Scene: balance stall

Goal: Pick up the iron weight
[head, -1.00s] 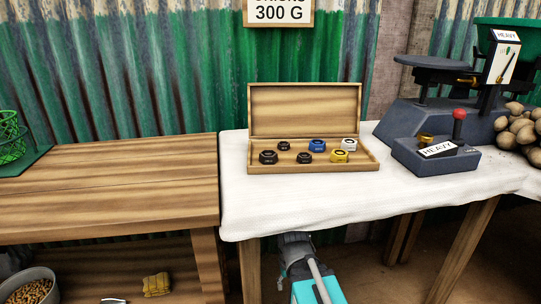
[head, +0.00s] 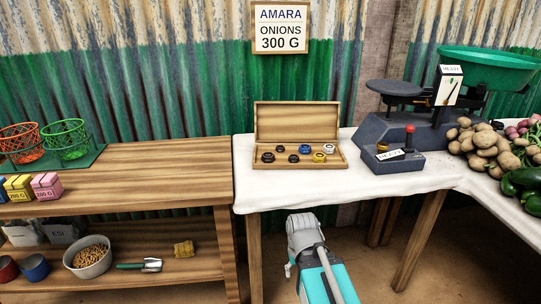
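An open wooden box (head: 300,166) sits on the white-clothed table, its lid upright at the back. It holds several round weights: a dark weight at front left (head: 267,157), a dark weight at front middle (head: 293,158) and a small dark weight behind them (head: 280,149). A blue weight (head: 305,149), a silvery white weight (head: 330,148) and a brass-yellow weight (head: 319,157) share the box. Which one is iron is not readable; the dark ones look most like it. My grey arm is folded low, below and apart from the table edge; its fingers cannot be made out.
A balance scale (head: 390,128) and a small box with a red knob (head: 396,160) stand right of the weights. Potatoes (head: 480,147) lie further right. A wooden shelf table (head: 150,165) stands left. The cloth before the box is clear.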

